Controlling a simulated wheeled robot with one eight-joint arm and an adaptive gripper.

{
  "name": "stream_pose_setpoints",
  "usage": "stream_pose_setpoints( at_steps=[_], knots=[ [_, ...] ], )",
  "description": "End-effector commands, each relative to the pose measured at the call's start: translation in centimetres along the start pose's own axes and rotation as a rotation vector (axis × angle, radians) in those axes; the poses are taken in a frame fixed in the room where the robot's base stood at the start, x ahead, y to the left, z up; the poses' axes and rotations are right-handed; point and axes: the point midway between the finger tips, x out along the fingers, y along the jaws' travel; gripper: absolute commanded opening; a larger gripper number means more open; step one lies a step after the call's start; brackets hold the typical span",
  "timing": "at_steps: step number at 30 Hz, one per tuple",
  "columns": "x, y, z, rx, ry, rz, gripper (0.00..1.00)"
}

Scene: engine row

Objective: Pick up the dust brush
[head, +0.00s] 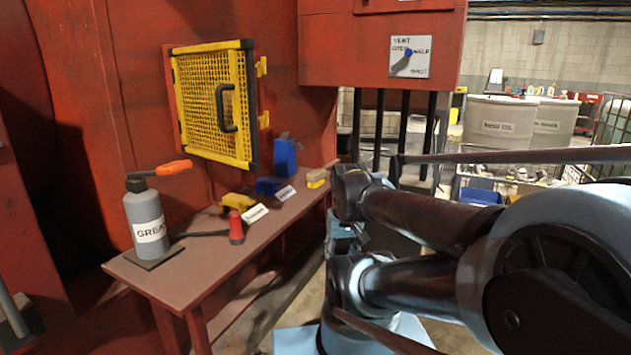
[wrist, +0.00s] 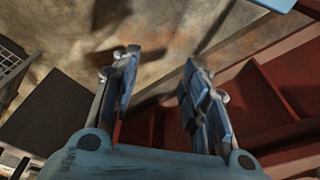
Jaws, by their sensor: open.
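A small block with a tan top and a yellow lower part (head: 317,178) lies at the far right end of the red bench (head: 185,270) in the head view. It looks like the dust brush, but it is too small to be sure. My gripper (wrist: 157,65) is open in the wrist view, with nothing between its two blue-grey fingers. In the head view my arm links fill the right side, and I cannot make out the fingertips there. The brush cannot be made out in the wrist view.
The bench also holds a grey grease container (head: 146,215), a red-tipped tool (head: 236,228), a yellow holder (head: 240,201), blue holders (head: 285,158) and white label cards (head: 254,213). A yellow mesh guard (head: 212,100) hangs behind. In the wrist view, red structure (wrist: 275,105) lies right of the fingers.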

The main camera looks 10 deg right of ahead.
Motion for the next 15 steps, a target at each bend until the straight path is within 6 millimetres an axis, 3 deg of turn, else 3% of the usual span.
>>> stream_pose_setpoints(
  at_steps=[1,6,15],
  knots=[
    [-0.5,0.0,0.5,-0.003,0.007,-0.001,0.61],
    [-2.6,0.0,-2.0,-0.054,0.007,-0.021,0.99],
    [-8.7,-0.1,-11.3,-0.239,0.021,-0.088,1.00]
  ],
)
